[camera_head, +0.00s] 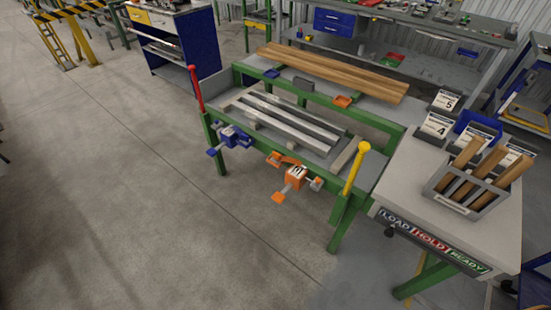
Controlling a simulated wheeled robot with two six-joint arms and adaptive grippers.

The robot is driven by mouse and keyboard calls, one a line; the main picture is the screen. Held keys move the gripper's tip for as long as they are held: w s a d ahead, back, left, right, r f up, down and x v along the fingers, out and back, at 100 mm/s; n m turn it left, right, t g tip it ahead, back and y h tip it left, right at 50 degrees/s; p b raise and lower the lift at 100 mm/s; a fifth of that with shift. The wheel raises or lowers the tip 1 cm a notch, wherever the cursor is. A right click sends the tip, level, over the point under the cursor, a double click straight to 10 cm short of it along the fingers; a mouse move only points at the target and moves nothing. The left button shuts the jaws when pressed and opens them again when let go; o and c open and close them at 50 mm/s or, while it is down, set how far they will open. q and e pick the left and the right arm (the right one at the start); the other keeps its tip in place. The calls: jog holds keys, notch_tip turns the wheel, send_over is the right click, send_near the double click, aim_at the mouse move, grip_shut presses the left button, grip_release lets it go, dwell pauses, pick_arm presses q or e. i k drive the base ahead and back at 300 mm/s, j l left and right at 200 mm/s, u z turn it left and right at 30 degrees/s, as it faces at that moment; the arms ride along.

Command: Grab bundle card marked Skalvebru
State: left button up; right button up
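Several white cards in small dark holders stand on the light side table at the right of the head view. One card (436,127) bears a "4" and another card (446,100) bears a "5". Another card (477,136) stands in front of a blue bin, and one more card (518,153) is partly covered by wooden sticks. The small print is too small to read, so I cannot tell which card is marked Skalvebru. Neither of my grippers is in view.
A grey box (464,206) of wooden sticks stands on the side table (408,185), beside the cards. The green runout table (233,100) holds metal bars and long boards. Red (195,85) and yellow (356,168) posts rise from it. Floor at left is clear.

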aim_at(518, 147)
jog(key=z, duration=1.95)
jog(key=i+u, duration=0.05)
